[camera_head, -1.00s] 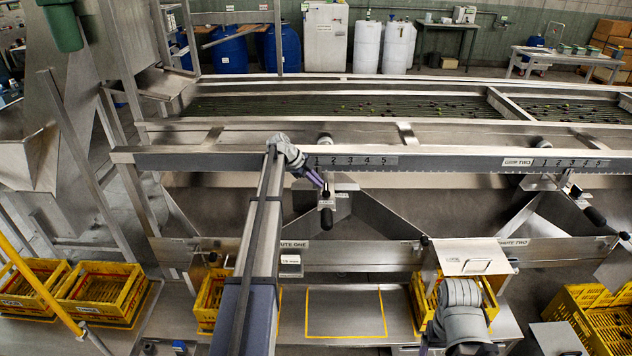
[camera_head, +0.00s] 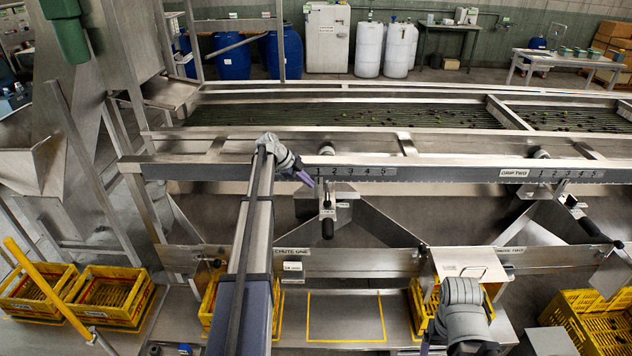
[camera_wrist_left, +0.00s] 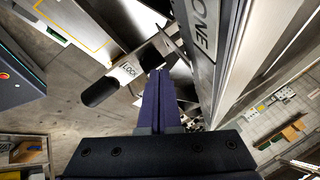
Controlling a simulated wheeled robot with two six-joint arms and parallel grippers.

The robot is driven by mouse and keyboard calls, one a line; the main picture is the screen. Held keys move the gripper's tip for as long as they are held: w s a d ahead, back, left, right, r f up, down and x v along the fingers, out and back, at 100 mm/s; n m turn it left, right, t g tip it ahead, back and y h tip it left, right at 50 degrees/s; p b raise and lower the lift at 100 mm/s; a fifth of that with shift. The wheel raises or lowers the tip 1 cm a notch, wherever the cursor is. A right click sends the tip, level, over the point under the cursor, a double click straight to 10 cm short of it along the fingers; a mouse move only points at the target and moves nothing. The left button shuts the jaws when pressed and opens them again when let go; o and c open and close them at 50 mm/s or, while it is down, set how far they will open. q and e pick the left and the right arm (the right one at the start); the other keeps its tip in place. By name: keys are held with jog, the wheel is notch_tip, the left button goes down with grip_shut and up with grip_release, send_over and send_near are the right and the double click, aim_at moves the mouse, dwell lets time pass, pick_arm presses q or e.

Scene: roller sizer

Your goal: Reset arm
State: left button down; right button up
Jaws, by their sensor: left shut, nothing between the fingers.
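My left gripper (camera_head: 304,178) is at the end of the arm coming up from the bottom in the head view. Its purple fingers are shut and empty, just left of the lever with a black handle (camera_head: 328,229) below the first numbered scale (camera_head: 357,171). In the left wrist view the shut fingers (camera_wrist_left: 160,85) point toward the lever's LOCK plate (camera_wrist_left: 126,70). The black handle (camera_wrist_left: 99,92) is left of the fingers, with a visible gap. My right arm's grey wrist is at the bottom right of the head view; its finger state is unclear.
A long metal rail (camera_head: 440,173) crosses in front of the rollers. A second black handle (camera_head: 590,227) hangs at the right. Yellow crates (camera_head: 113,297) stand at the lower left, others under the chutes and at the right. A yellow-outlined table area (camera_head: 345,316) is empty.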

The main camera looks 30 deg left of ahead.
pick_arm(q)
jog(key=shift+s+a+r, duration=0.15)
jog(key=shift+a, duration=0.1)
jog(key=s+d+f+n+g, duration=0.15)
jog(key=s+d, duration=0.35)
jog(key=d, duration=0.5)
jog(key=s+d+f+n+g+y, duration=0.15)
jog(key=s+d, duration=0.25)
jog(key=d, duration=0.6)
jog(key=s+d+n+g, duration=0.1)
jog(key=s+d+n, duration=0.1)
jog(key=s+d, duration=0.5)
jog(key=s+d+n+g+y, duration=0.1)
jog(key=s+d+n, duration=0.3)
jog(key=s+d, duration=0.4)
jog(key=s+d+f+n+y, duration=0.1)
jog(key=s+d+n+y, duration=0.2)
jog(key=s+d, duration=0.5)
jog(key=s+n, duration=0.1)
jog(key=s, duration=0.5)
jog(key=shift+s+d+g, duration=0.15)
jog(key=shift+d+g, duration=0.25)
jog(key=shift+f+y, duration=0.1)
jog(key=shift+y, duration=0.15)
